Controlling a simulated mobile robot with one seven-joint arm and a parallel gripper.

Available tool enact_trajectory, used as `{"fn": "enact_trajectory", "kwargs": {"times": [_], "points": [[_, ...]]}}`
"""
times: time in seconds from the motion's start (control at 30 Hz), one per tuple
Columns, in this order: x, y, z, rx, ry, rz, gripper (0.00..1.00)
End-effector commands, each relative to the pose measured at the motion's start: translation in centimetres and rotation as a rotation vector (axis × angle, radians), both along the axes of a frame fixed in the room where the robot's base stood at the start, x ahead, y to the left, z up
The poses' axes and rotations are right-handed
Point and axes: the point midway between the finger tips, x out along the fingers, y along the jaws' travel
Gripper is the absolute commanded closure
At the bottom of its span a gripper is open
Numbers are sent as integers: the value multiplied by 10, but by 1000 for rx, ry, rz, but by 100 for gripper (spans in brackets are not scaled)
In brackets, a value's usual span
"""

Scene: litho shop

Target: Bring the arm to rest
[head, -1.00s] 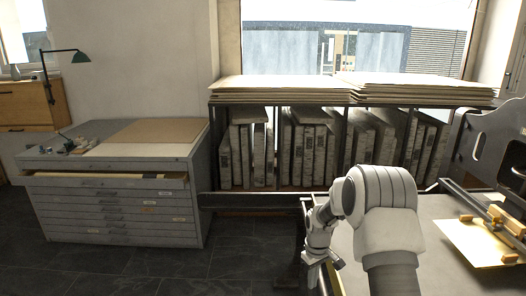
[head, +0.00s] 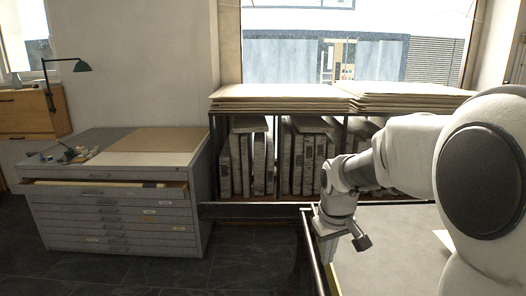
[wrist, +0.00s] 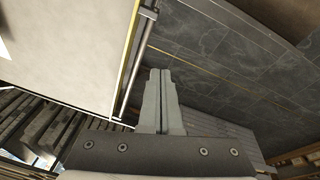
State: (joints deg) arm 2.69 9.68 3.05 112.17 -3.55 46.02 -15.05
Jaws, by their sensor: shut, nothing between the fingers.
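My gripper (wrist: 160,75) shows in the wrist view with its two fingers pressed together and nothing between them. In the head view my gripper (head: 328,250) points down at the left edge of the press bed (head: 390,255), partly hard to make out. My arm reaches in from the right and bends down at the wrist. It covers much of the right side of the head view. In the wrist view the pale bed (wrist: 70,50) and its edge rail lie left of the fingers, with dark floor to the right.
A grey plan chest (head: 115,215) with its top drawer partly open stands at the left. A rack of upright stones (head: 240,160) with paper stacks (head: 280,95) on top stands behind. Dark tiled floor (head: 235,265) is clear between chest and bed. A green lamp (head: 80,66) is at far left.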

Motion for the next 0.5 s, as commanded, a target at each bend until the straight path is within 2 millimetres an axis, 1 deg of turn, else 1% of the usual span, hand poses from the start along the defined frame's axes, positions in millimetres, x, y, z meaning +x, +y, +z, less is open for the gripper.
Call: {"fn": "enact_trajectory", "kwargs": {"times": [0.03, 0.2, 0.4, 0.5], "points": [[-11, 0, 15, 2, -21, -14, 100], [-49, 1, 48, 16, -69, -66, 100], [-95, 3, 78, 37, -128, -123, 100], [-119, 4, 88, 51, -156, -150, 100]]}}
